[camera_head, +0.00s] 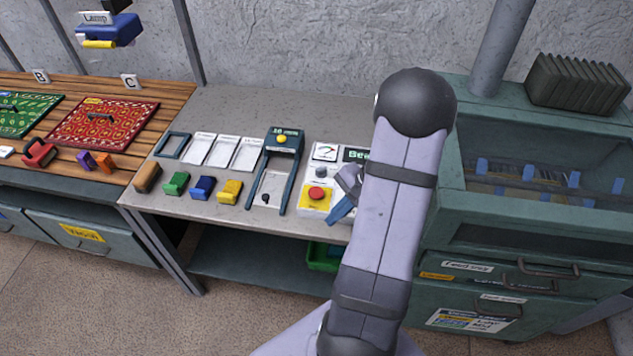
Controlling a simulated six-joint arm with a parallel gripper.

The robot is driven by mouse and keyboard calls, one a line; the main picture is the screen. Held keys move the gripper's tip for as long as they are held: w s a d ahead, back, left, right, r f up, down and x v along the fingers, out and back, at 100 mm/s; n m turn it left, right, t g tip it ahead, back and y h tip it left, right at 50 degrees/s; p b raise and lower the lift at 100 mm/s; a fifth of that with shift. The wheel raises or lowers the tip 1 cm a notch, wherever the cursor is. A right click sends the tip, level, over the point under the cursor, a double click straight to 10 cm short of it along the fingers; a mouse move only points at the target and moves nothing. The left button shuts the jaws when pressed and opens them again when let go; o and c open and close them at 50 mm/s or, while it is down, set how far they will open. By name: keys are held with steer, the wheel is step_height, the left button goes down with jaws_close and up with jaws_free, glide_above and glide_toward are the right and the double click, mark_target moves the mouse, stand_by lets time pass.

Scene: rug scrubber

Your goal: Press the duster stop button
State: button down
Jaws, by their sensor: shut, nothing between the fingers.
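A red round button (317,193) sits on a yellow plate on a white control panel (309,213) on the grey bench. It looks like a stop button, but I cannot read any wording on it. The panel also has a gauge (325,152) and a grey knob (321,172). A dark green sign (356,155) beginning "Bea" is partly hidden by my arm. My gripper (334,219) is shut and empty, just right of the red button. Its blue fingertips point down and left and appear apart from the button. My arm hides the panel's right side.
A blue-framed stand (282,147) is left of the panel. Green (177,183), blue (203,187) and yellow (230,191) blocks lie along the bench front. A green cabinet (520,237) stands at right. Rugs (65,127) lie on the wooden table at left.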

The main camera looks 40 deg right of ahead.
steer(key=w+d+r+m+t, duration=0.2)
steer(key=w+r, duration=0.1)
steer(key=w, duration=0.3)
steer(key=w+d+r+m+t, duration=0.2)
steer(key=w+r+m+t, duration=0.1)
steer(key=w, duration=0.3)
steer(key=shift+r, duration=0.75)
steer(key=shift+w+f, duration=0.1)
steer(key=b, duration=0.5)
glide_above(320, 193)
step_height(320, 193, down, 7)
steer(key=shift+f, duration=0.1)
steer(key=shift+f+b, duration=0.75)
steer(key=shift+b, duration=0.15)
steer(key=shift+f+b, duration=0.95)
steer(key=shift+b, duration=0.1)
stand_by(1.0)
stand_by(0.4)
steer(key=shift+r+p, duration=0.65)
steer(key=shift+r, duration=0.3)
